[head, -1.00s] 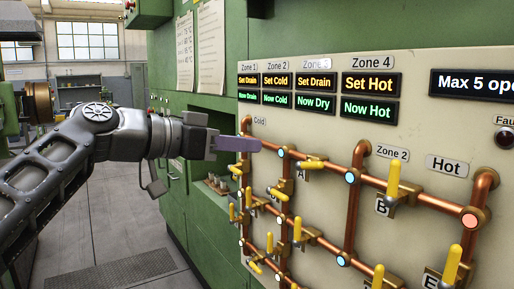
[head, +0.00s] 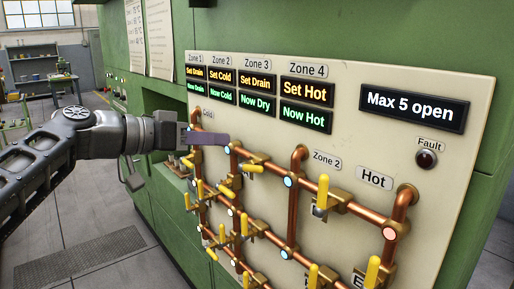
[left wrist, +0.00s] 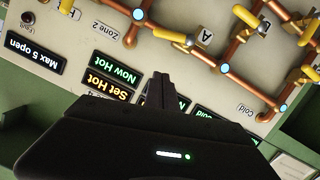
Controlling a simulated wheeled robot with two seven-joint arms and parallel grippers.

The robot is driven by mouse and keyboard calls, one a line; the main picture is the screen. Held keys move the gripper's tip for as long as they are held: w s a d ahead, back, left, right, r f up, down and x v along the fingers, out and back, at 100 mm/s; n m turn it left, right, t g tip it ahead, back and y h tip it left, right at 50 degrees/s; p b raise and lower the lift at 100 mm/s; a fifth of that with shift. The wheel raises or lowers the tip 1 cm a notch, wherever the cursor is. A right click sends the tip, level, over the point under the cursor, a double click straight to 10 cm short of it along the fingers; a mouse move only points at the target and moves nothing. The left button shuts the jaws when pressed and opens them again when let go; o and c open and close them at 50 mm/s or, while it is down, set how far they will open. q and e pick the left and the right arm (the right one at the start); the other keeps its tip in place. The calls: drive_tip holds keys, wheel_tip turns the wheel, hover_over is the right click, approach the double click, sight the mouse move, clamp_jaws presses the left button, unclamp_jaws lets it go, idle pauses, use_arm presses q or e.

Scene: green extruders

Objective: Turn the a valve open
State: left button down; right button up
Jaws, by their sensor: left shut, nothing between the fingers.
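Valve A's yellow handle (head: 252,168) lies nearly level along the copper pipe in the head view. In the left wrist view, which is upside down, its handle (left wrist: 170,35) shows beside the label A (left wrist: 206,37). My left gripper (head: 224,139) is shut and empty, its purplish fingers pointing right at the panel. In the head view its tips appear up and left of valve A's handle, apart from it, in front of the upper pipe. Its dark fingers (left wrist: 160,88) also show in the left wrist view. My right gripper is out of view.
The cream panel (head: 440,200) carries copper pipes and several other yellow valve handles, such as the upright one (head: 322,191). Lit zone displays (head: 305,91), a "Max 5 open" sign (head: 413,108) and a fault lamp (head: 426,158) sit above and right.

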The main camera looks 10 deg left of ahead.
use_arm(q)
drive_tip(key=p, duration=0.3)
hover_over(249, 167)
drive_tip(key=w, duration=0.1)
drive_tip(key=shift+w+f, duration=0.15)
drive_tip(key=shift+f, duration=0.8)
drive_tip(key=f, duration=0.1)
drive_tip(key=s+f, duration=0.1)
drive_tip(key=shift+s+f, duration=0.1)
drive_tip(key=shift+f, duration=0.3)
drive_tip(key=shift+s+a+f, duration=0.1)
drive_tip(key=shift+s+f, duration=0.2)
drive_tip(key=shift+f, duration=0.1)
